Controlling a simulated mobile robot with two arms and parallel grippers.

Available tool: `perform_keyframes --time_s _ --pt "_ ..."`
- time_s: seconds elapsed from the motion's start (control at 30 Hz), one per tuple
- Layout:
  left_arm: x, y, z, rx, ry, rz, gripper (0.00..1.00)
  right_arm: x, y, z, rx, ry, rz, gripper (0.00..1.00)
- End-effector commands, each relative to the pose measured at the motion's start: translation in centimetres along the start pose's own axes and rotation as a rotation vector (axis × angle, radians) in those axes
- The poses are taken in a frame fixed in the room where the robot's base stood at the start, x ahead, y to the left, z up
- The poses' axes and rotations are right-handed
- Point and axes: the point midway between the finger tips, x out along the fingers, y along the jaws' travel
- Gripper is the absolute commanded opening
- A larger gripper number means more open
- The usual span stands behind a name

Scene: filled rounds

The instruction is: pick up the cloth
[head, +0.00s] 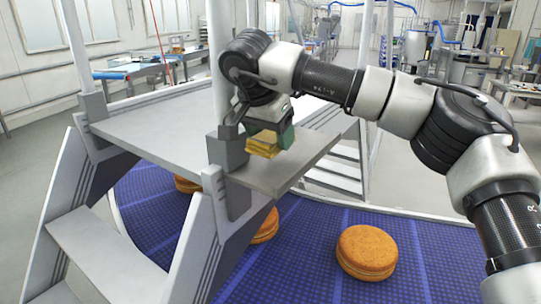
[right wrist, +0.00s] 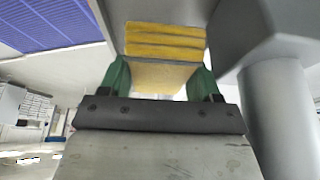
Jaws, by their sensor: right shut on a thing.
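The cloth (right wrist: 165,42) is yellow and folded in layers. In the right wrist view it sits between the two green fingers of my right gripper (right wrist: 160,78), which is shut on it. In the head view the cloth (head: 263,145) shows below my right gripper (head: 270,130), near the front edge of the grey platform (head: 150,133) and beside a post bracket. I cannot tell whether the cloth touches the platform. My left gripper is not in view.
A white post (head: 219,60) with a grey bracket stands close to the left of my right gripper. Steps (head: 100,243) lead up at the left. Below lies a blue belt (head: 310,275) with several round filled cakes, one (head: 367,252) at the right.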

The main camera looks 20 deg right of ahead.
Motion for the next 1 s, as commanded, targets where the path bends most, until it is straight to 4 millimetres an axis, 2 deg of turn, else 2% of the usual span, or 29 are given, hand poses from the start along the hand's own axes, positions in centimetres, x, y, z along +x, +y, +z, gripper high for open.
perform_keyframes --time_s 0.03,0.2,0.37,0.5,0.67,0.97,1.0 --pt "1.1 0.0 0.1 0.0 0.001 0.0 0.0 -0.6 0.6 0.4 -0.001 0.001 -0.005 0.4" --pt "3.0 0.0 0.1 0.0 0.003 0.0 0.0 -3.7 3.5 2.1 -0.002 0.004 -0.007 0.4" --pt "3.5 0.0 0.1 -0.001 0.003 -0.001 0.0 -7.0 6.0 3.3 0.0 0.008 -0.006 0.4" --pt "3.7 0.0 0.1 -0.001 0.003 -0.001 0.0 -8.6 7.4 4.2 0.001 0.004 -0.003 0.4" --pt "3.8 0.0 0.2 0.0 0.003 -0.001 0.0 -9.5 8.3 4.7 0.0 0.002 -0.002 0.4" --pt "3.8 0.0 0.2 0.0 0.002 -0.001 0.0 -9.7 8.4 4.8 0.0 0.0 0.0 0.4" --pt "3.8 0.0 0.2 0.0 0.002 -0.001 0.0 -9.7 8.4 4.8 0.0 0.0 0.0 0.6"
